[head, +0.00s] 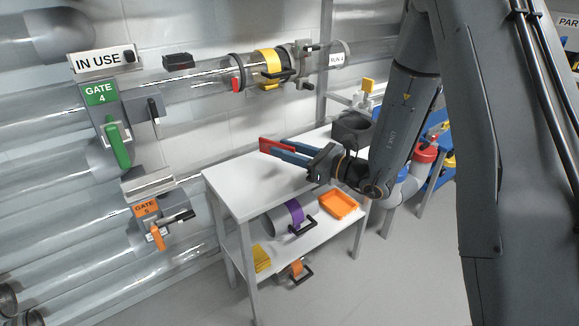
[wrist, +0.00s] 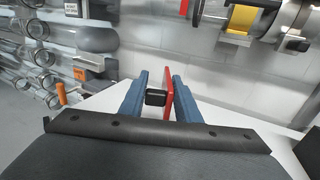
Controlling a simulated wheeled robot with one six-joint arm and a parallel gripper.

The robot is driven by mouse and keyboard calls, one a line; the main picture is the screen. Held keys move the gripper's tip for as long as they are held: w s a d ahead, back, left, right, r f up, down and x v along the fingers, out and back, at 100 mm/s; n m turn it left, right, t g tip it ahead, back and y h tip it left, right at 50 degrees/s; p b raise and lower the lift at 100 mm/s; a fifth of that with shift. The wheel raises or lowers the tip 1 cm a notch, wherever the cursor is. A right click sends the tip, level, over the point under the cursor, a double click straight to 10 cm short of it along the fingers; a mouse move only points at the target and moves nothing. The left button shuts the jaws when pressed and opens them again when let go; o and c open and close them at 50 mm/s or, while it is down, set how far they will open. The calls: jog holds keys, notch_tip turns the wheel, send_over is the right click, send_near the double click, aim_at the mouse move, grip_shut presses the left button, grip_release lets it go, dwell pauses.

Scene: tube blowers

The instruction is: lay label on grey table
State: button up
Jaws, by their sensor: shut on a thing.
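My gripper (head: 284,153) reaches left over the grey table (head: 232,185), its two blue fingers shut on a red label (head: 272,145). In the wrist view, the label (wrist: 169,95) stands upright and edge-on between the fingers. A black block (wrist: 155,97) on its left side is between the fingers too. The bare top also shows beside the fingers in the wrist view.
The lower shelf holds a purple-banded tube piece (head: 288,217) and an orange tray (head: 340,205). Clear pipes, gate 4 (head: 101,95) and an "IN USE" sign (head: 103,60) are left and behind. The tabletop's left part is clear.

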jog(key=shift+f+b, duration=0.4)
jog(key=shift+f, duration=2.2)
jog(key=shift+f, duration=0.15)
jog(key=o, duration=1)
jog(key=shift+o, duration=0.2)
